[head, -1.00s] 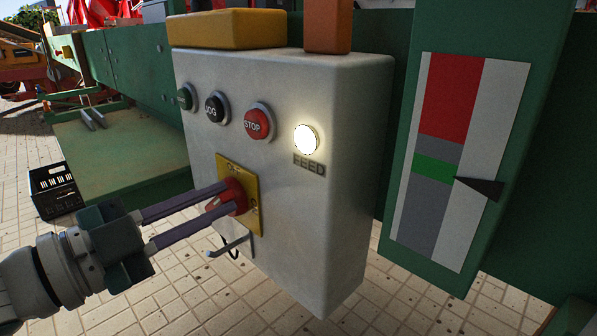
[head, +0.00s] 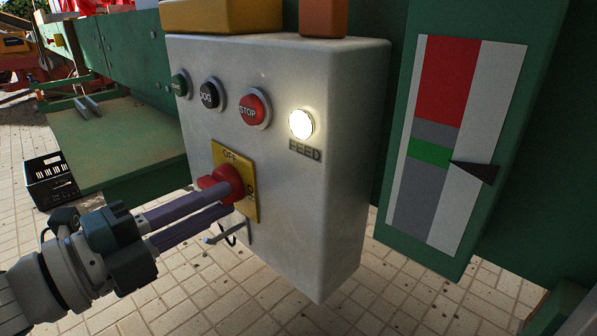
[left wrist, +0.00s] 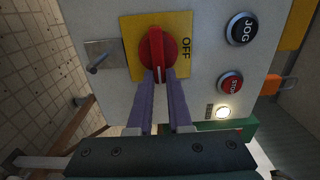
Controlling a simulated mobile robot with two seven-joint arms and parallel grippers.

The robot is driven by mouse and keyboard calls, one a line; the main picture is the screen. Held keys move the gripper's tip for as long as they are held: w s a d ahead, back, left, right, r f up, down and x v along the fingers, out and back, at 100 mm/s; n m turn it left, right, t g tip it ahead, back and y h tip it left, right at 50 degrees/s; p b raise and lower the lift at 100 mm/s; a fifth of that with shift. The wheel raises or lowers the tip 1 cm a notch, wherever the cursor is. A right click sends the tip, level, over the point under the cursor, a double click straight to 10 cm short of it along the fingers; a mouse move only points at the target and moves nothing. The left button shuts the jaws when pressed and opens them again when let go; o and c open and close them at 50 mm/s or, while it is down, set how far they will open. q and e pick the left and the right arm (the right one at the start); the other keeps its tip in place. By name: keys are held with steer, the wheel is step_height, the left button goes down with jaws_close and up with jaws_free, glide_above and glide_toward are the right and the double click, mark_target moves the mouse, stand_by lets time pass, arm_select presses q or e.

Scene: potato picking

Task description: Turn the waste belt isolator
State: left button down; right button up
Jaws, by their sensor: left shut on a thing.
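The isolator is a red rotary knob (head: 228,175) on a yellow plate (head: 220,152) low on the front of the grey control box (head: 310,215). The plate reads OFF at its top edge; more lettering at its right side is partly hidden. My left gripper (head: 232,193) reaches in from the lower left with its purple fingers shut on the knob. In the left wrist view the red knob (left wrist: 156,48) stands between and just beyond the fingertips (left wrist: 163,76), its bar in line with the fingers. My right gripper is not in view.
Above the knob are a green button (head: 180,84), a black JOG button (head: 210,94), a red STOP button (head: 254,108) and a lit FEED lamp (head: 301,124). A small metal hasp (head: 222,234) juts out below the plate. A gauge board (head: 458,140) stands to the right.

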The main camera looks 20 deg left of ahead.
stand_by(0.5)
arm_select(q)
steer(key=c, duration=0.8)
jaws_free()
steer(key=shift+c, duration=0.2)
steer(key=p+v, duration=0.1)
steer(key=v, duration=0.9)
steer(key=shift+p, duration=0.4)
